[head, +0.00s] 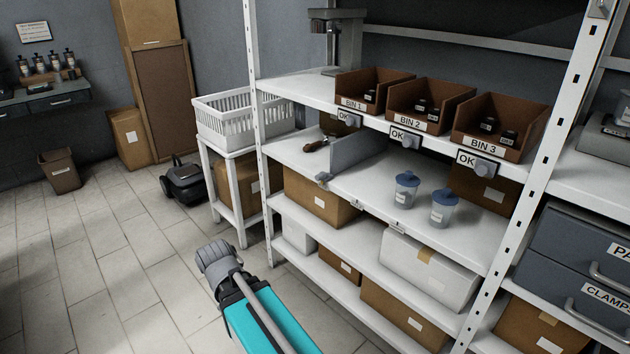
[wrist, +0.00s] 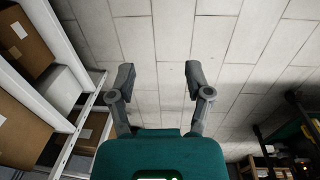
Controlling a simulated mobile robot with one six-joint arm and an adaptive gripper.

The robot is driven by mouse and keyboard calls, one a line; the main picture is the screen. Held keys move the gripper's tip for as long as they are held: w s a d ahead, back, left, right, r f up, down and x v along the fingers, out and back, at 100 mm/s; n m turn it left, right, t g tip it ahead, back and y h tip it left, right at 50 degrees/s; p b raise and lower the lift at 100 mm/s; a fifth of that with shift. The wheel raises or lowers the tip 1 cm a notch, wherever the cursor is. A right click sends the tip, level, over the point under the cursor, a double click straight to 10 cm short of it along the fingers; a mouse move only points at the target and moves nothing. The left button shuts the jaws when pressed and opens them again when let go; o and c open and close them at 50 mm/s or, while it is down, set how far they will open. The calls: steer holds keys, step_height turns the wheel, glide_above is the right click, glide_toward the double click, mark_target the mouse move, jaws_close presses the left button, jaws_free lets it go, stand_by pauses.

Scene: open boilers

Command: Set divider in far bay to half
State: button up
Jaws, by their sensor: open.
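The divider (head: 357,151) is a grey upright panel standing on the middle shelf (head: 420,232) of the white rack. It stands toward the shelf's left end, with a small grey clip (head: 323,179) at its front edge. A small label plate (head: 371,198) sits on the shelf's front edge, right of the divider; its marking is too small to read. My gripper (wrist: 160,78) is open and empty in the wrist view, with floor tiles beyond its fingers. It is apart from the divider, which is out of the wrist view.
Two blue-lidded cups (head: 406,190) (head: 444,208) stand on the middle shelf right of the divider. A dark-handled tool (head: 316,145) lies left of it. Brown bins (head: 425,105) stand above. A rack post (head: 540,165) rises at right.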

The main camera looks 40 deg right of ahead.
steer(key=w+d+r+n+h, duration=0.1)
steer(key=w+d+n+h, duration=0.35)
steer(key=d, duration=0.45)
steer(key=n+t+h+b, duration=0.1)
steer(key=n+h+b, duration=0.2)
steer(key=n+h, duration=1.05)
glide_toward(317, 179)
steer(key=a+r+y, duration=0.1)
steer(key=a, duration=0.2)
steer(key=shift+s+a, duration=0.15)
steer(key=shift+a, duration=0.05)
steer(key=shift+d, duration=0.15)
steer(key=shift+w+d, duration=0.2)
steer(key=shift+d, duration=2.05)
steer(key=shift+w+d, duration=0.2)
steer(key=shift+d, duration=2.05)
steer(key=shift+w+d, duration=0.15)
steer(key=shift+d, duration=2.1)
